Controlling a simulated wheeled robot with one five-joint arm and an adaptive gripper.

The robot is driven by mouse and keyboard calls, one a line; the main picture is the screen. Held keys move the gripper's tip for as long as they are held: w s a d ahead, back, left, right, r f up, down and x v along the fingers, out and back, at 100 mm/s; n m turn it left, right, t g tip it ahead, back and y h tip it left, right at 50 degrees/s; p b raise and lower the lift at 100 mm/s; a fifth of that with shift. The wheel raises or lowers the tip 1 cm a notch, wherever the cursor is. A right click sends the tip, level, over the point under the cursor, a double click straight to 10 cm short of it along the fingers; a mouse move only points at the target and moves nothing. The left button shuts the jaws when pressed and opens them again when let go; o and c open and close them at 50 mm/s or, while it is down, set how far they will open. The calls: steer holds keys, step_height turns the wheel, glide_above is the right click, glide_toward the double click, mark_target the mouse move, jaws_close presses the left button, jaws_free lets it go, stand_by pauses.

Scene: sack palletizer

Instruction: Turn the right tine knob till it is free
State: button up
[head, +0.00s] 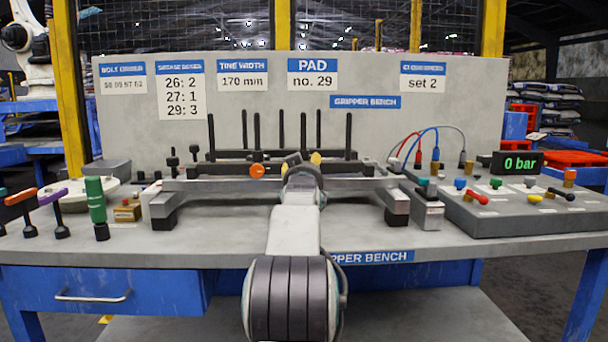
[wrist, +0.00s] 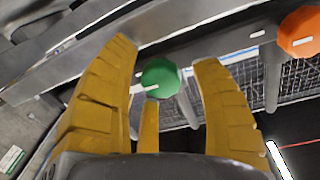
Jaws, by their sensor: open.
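The right tine knob is a round green knob (wrist: 160,77) with a white mark pointing left in the wrist view. It sits between the yellow fingers of my gripper (wrist: 164,52), with a gap visible on its right side. My gripper is open around it; I cannot tell whether any finger touches it. In the head view my gripper (head: 300,162) is at the front of the tine bar and hides the green knob. The other tine knob is orange (head: 257,171), left of my gripper; in the wrist view it is at the upper right (wrist: 300,32).
Several upright black tines (head: 257,132) stand behind the bar. Hand tools, including a green-handled one (head: 96,202), stand on the left of the bench (head: 200,245). A grey valve panel (head: 520,215) and a display reading 0 bar (head: 517,163) are on the right.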

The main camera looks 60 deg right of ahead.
steer(key=shift+w+d, duration=0.1)
steer(key=shift+d, duration=0.1)
steer(key=shift+c, duration=0.2)
jaws_close()
stand_by(0.5)
